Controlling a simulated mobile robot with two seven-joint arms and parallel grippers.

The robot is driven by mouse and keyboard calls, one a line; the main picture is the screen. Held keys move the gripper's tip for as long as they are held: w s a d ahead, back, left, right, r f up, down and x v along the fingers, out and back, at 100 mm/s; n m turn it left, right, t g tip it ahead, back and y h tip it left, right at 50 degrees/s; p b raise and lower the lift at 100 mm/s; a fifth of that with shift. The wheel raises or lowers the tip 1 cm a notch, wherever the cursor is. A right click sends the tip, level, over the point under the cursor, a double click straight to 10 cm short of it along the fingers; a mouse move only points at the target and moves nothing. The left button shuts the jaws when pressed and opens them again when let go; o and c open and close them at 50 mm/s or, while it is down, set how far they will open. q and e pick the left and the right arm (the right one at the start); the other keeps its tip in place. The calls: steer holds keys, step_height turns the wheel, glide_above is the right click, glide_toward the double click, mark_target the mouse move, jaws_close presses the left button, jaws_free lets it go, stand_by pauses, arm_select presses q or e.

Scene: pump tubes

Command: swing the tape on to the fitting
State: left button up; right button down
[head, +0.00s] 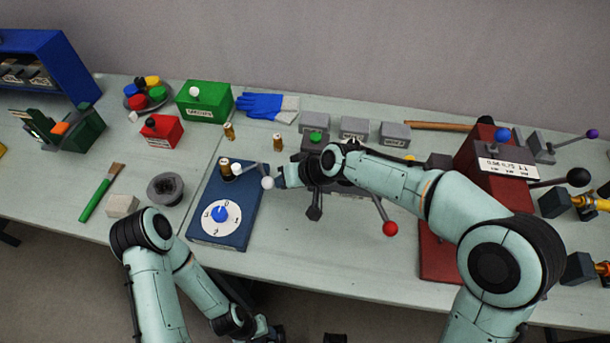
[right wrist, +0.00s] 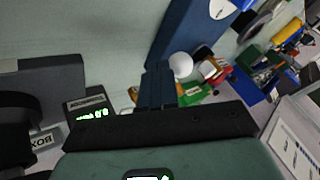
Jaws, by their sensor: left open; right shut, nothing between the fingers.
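A blue plate (head: 245,207) on the bench carries a white dial (head: 221,218) with a blue knob. At its upper end stands a brass fitting (head: 225,168) with a pale top. A thin grey arm next to the fitting ends in a white ball knob (head: 267,183), which also shows in the right wrist view (right wrist: 181,64). I cannot make out the tape itself. My right gripper (head: 280,178) is shut and empty, close to the right of the white ball; its fingers (right wrist: 158,82) show in the right wrist view. My left gripper (head: 272,334) is low at the bottom edge, away from the plate.
Two small brass pieces (head: 229,132) (head: 278,142) stand behind the plate. A grey machine with a red-ball lever (head: 390,229) lies under my right arm. A grey bowl (head: 165,189) and white block (head: 122,205) stand left. A green box (head: 204,102) and blue gloves (head: 262,105) are behind.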

arm_select(q)
steer(key=shift+f, duration=0.2)
arm_select(e)
steer(key=shift+s+a, duration=0.55)
steer(key=shift+a, duration=0.15)
arm_select(q)
steer(key=shift+d, duration=0.1)
arm_select(e)
steer(key=shift+s+a, duration=0.15)
